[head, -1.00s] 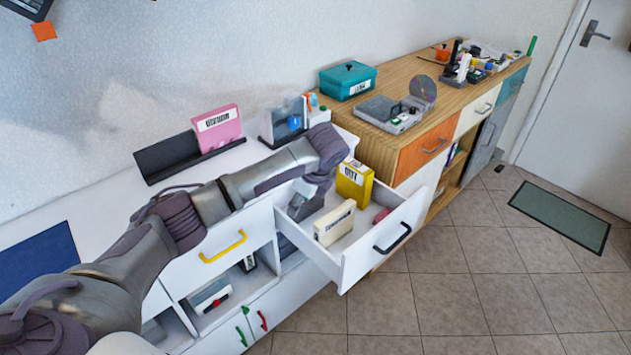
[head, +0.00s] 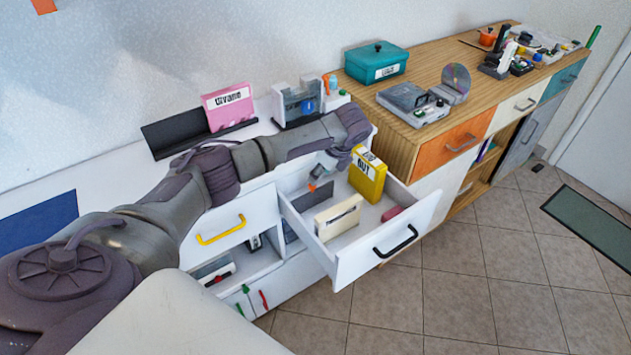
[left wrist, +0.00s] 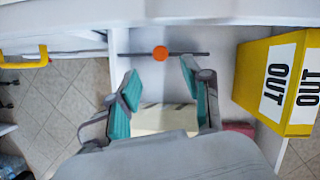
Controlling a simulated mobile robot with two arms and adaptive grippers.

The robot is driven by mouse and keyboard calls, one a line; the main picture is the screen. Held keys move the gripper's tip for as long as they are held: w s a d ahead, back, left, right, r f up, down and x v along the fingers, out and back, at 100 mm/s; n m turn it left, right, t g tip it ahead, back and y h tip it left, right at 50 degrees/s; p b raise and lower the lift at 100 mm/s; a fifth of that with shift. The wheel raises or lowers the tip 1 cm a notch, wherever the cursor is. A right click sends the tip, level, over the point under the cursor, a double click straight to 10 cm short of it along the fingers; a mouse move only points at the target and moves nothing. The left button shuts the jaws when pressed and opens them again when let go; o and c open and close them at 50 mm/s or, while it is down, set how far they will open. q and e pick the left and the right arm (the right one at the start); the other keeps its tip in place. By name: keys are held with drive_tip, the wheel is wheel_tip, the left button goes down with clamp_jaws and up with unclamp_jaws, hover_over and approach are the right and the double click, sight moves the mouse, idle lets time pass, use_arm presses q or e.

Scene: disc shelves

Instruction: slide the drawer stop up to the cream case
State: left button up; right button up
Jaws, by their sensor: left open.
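The cream case (head: 338,217) stands in the open white drawer, left of the yellow case (head: 368,178). In the left wrist view the cream case (left wrist: 165,118) shows beyond my open fingers, partly hidden by the gripper body. The drawer stop seems to be the thin dark bar (left wrist: 190,54) across the drawer with a round orange knob (left wrist: 160,53). My left gripper (left wrist: 159,72) is open and empty, with the knob just past and roughly midway between its fingertips. In the head view the left gripper (head: 321,168) is over the drawer's rear part. My right gripper is not in view.
The yellow case, marked OUT (left wrist: 278,82), stands close on the right in the left wrist view. A small pink-red object (head: 392,213) lies near the drawer front (head: 385,262). A wooden-topped cabinet (head: 440,78) stands to the right.

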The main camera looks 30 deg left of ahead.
sight(315, 187)
use_arm(q)
drive_tip(key=x, duration=0.6)
clamp_jaws()
drive_tip(key=shift+d, duration=0.1)
